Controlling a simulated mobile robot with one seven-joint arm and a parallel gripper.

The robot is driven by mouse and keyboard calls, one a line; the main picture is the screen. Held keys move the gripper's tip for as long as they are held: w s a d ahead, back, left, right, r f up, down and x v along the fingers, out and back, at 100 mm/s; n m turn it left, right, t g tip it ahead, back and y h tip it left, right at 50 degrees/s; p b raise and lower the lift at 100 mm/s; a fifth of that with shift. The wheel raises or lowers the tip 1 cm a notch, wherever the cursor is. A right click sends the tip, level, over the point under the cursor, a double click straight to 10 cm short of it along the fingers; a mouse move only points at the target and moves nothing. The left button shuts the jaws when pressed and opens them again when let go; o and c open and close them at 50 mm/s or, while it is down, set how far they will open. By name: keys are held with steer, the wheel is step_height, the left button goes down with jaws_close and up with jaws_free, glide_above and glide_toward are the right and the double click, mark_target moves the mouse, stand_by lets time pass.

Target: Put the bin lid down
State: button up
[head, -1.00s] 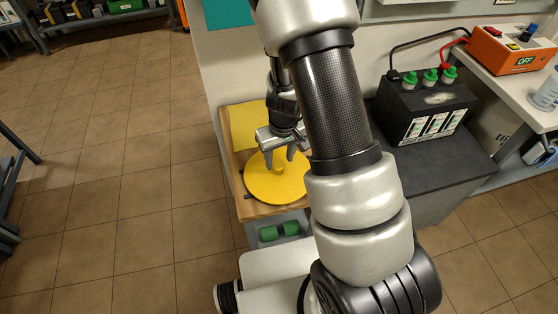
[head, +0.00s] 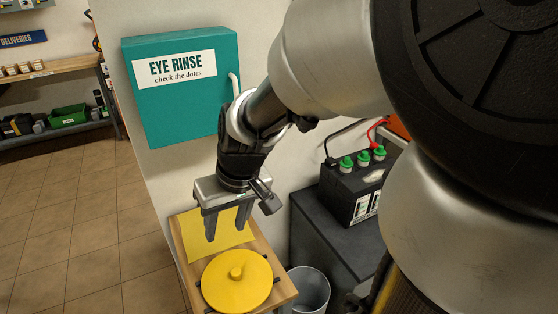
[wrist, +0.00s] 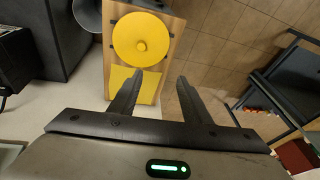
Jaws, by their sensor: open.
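The bin lid (head: 238,284) is a round yellow disc with a small knob in its middle. It lies flat on a wooden stand (head: 279,268), in front of a yellow sheet (head: 205,238). In the wrist view the lid (wrist: 141,39) is near the top, beyond the yellow sheet (wrist: 149,91). My gripper (head: 226,226) is open and empty, above and behind the lid and apart from it. The open fingers also show in the wrist view (wrist: 159,82).
A grey open bin (head: 309,288) stands on the floor right of the stand. A black battery with green caps (head: 352,187) sits on a dark bench (head: 316,226). A teal eye rinse cabinet (head: 180,105) hangs on the wall near my arm. The tiled floor at left is clear.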

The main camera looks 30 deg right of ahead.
steer(key=s+d+r+m+t+h, duration=0.1)
steer(key=s+d+r+t, duration=0.1)
steer(key=s+r, duration=0.8)
steer(key=shift+r+t+h, duration=0.2)
steer(key=shift+t+h, duration=0.1)
steer(key=shift+h, duration=0.1)
steer(key=shift+d, duration=0.1)
step_height(320, 180, up, 7)
steer(key=p, duration=0.7)
